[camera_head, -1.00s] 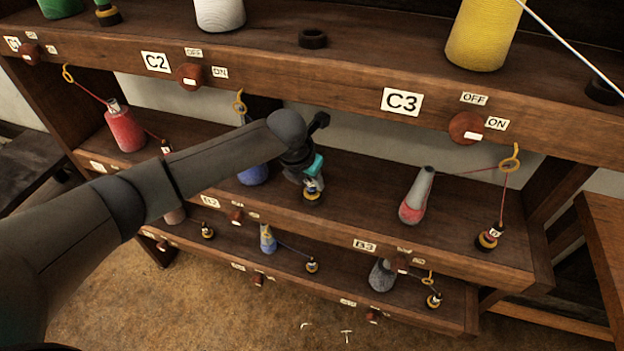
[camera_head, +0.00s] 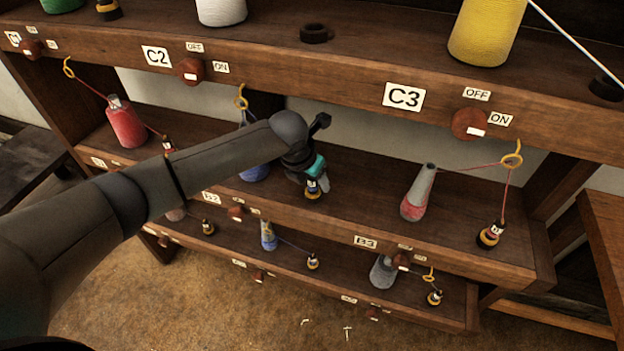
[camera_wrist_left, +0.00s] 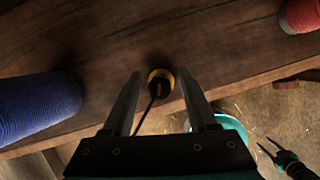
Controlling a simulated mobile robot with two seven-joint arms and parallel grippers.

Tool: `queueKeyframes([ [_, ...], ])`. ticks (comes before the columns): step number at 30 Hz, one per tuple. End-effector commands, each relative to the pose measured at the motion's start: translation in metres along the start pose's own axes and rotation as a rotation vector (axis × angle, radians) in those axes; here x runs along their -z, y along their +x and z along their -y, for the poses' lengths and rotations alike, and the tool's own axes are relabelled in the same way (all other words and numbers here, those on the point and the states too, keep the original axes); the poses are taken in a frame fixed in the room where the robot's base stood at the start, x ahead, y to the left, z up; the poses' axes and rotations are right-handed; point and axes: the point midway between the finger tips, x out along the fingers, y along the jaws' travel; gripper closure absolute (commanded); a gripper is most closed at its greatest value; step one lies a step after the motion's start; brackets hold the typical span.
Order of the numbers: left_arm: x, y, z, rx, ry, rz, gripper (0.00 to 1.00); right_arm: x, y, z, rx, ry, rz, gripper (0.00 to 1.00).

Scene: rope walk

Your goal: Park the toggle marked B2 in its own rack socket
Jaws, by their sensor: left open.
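My left gripper (camera_head: 313,183) is open over the middle shelf, above the B2 label plate (camera_head: 211,198) and to its right. A toggle with a black and yellow base (camera_head: 312,193) stands on the shelf directly below it. In the left wrist view this toggle (camera_wrist_left: 160,81) lies between the two open fingertips (camera_wrist_left: 159,76), with a gap on each side, and a dark cord runs from it. I cannot read its mark or tell whether it sits in a socket. A blue bobbin (camera_head: 254,170) is partly behind my left arm. A small forked teal and dark shape, seemingly my right gripper (camera_wrist_left: 270,148), shows low right.
A grey and red bobbin (camera_head: 417,195) has a red cord through a yellow eye (camera_head: 512,160) to a toggle (camera_head: 490,235). The upper shelf, with the C3 plate (camera_head: 403,96), overhangs. A red bobbin (camera_head: 126,124) stands left.

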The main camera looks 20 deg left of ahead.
Motion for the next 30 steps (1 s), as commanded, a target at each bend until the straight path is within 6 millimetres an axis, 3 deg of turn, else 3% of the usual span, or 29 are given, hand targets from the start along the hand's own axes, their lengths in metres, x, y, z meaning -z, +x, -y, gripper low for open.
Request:
queueKeyframes([
  [8,-0.006,-0.026,-0.001,-0.002,0.002,0.002,0.41,0.001,-0.009,0.0,0.0,0.0,0.0,0.5],
  [24,0.076,-0.057,-0.001,-0.002,0.001,-0.003,0.41,0.002,-0.023,0.0,0.0,-0.001,0.001,0.5],
  [30,0.098,-0.066,0.0,-0.001,0.0,-0.001,0.41,0.002,-0.026,0.0,0.0,-0.001,0.001,0.5],
])
